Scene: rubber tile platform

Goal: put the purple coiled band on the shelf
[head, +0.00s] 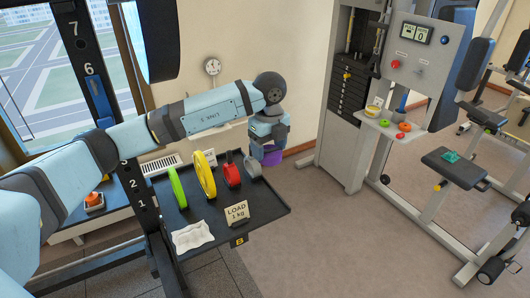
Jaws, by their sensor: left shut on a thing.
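My left gripper (268,146) points down at the end of my left arm, near the back right corner of the black shelf. It is shut on the purple coiled band (271,157), of which only a small part shows below the fingers. The black shelf (262,218) carries a "B" tag on its front edge and a "LOAD 1 kg" card (237,212). A second, small shelf on the grey weight machine (383,125) at the right holds several small coloured things. My right gripper is not in view.
On the black shelf stand a green disc (177,187), a yellow ring (203,174), a red thing (231,172) and a grey thing (252,168); a white cloth (192,236) lies in front. The shelf's front right is bare. Open floor (325,215) separates it from the machine.

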